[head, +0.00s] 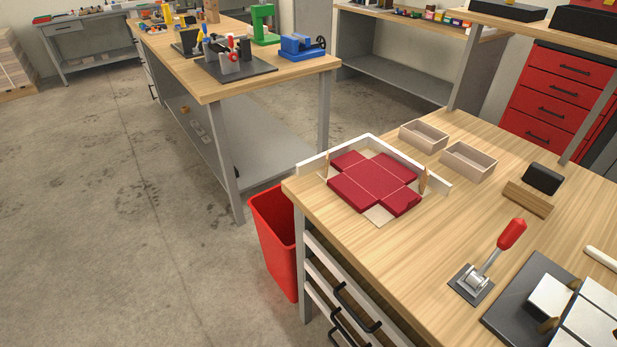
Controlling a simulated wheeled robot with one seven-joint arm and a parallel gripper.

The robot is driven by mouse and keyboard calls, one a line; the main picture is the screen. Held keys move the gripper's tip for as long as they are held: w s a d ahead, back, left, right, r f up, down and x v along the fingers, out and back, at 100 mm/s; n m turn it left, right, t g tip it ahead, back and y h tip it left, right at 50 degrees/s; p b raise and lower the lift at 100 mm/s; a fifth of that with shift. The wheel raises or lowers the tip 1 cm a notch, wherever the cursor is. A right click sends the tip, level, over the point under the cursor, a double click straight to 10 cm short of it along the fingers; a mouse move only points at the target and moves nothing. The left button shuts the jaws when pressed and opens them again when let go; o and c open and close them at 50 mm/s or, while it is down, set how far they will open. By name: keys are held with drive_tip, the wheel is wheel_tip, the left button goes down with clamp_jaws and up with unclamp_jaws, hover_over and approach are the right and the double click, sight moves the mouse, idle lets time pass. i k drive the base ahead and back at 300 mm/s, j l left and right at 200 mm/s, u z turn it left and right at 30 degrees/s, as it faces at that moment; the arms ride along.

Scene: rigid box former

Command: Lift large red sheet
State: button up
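The large red sheet (362,184) lies flat on the near workbench in the head view. It is cross-shaped, with thin pale lines dividing it into panels. It lies over a pale square piece (379,215), whose light corners show between the arms of the cross. A low white corner fence (400,156) runs along its back and right sides. One small wooden peg (326,165) stands at its left and another (424,180) at its right.
Two open pale boxes (468,161) stand behind the fence. A wooden block (528,198), a black block (543,178), a red-handled lever (490,262) and a dark plate with white panels (530,296) are to the right. A red bin (274,240) stands on the floor beside the bench.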

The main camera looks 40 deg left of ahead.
sight(364, 181)
drive_tip(key=u, duration=1.05)
drive_tip(key=i+j+z, duration=0.1)
drive_tip(key=j, duration=0.25)
drive_tip(key=i+j+z, duration=0.15)
drive_tip(key=j, duration=0.2)
drive_tip(key=i+j+z, duration=0.1)
drive_tip(key=j, duration=0.25)
drive_tip(key=i+j+z, duration=0.15)
drive_tip(key=j, duration=0.25)
